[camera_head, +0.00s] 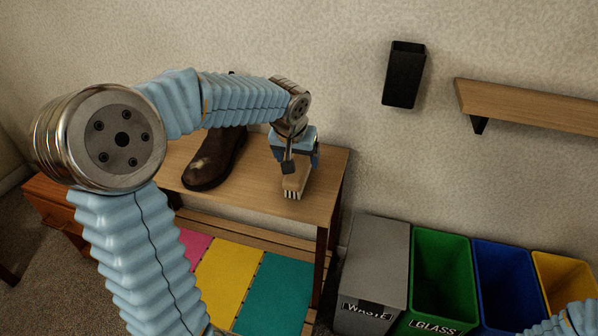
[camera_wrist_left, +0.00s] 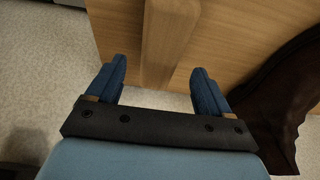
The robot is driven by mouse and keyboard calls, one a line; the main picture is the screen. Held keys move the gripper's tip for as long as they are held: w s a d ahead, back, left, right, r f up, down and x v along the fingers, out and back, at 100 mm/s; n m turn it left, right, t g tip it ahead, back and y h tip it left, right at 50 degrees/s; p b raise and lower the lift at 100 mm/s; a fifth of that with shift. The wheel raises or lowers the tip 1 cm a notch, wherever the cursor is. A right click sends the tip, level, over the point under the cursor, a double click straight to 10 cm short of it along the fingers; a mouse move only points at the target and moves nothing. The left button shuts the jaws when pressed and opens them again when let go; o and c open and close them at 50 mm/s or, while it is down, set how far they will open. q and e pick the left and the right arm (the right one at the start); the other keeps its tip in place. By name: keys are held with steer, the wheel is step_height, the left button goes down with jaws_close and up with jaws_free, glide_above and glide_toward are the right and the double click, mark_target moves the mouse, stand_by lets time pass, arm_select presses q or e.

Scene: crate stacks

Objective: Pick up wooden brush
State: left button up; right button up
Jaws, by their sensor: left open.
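The wooden brush (camera_head: 297,184) with pale bristles is on the wooden bench top near its right end, in the head view. My left gripper (camera_head: 290,166) is right above and partly in front of it, hiding its upper part. In the left wrist view the brush's wooden body (camera_wrist_left: 168,42) runs up between the lines of the two fingers. My left gripper (camera_wrist_left: 158,66) is open there, with a finger on each side and gaps showing. I cannot tell how deep the fingers reach around the brush. My right gripper is out of view.
A dark brown boot (camera_head: 214,160) stands left of the brush and also shows in the left wrist view (camera_wrist_left: 282,95). The bench top (camera_head: 255,200) is bare between them. Waste (camera_head: 375,262) and glass (camera_head: 440,270) bins stand right of the bench. A wall shelf (camera_head: 530,104) is at upper right.

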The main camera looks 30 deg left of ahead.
mark_target(299, 163)
arm_select(q)
steer(key=x, duration=0.4)
steer(key=c, duration=1.1)
steer(key=shift+r, duration=0.1)
steer(key=shift+r, duration=0.3)
step_height(299, 163, up, 2)
steer(key=shift+r, duration=0.15)
steer(key=s+d+r, duration=0.1)
steer(key=d+r, duration=0.2)
steer(key=d, duration=0.1)
steer(key=s+d+r, duration=0.1)
steer(key=d+r, duration=0.2)
steer(key=d, duration=0.2)
steer(key=s+d+r, duration=0.2)
steer(key=d+r, duration=0.2)
steer(key=shift+d+b, duration=0.25)
steer(key=shift+b, duration=0.05)
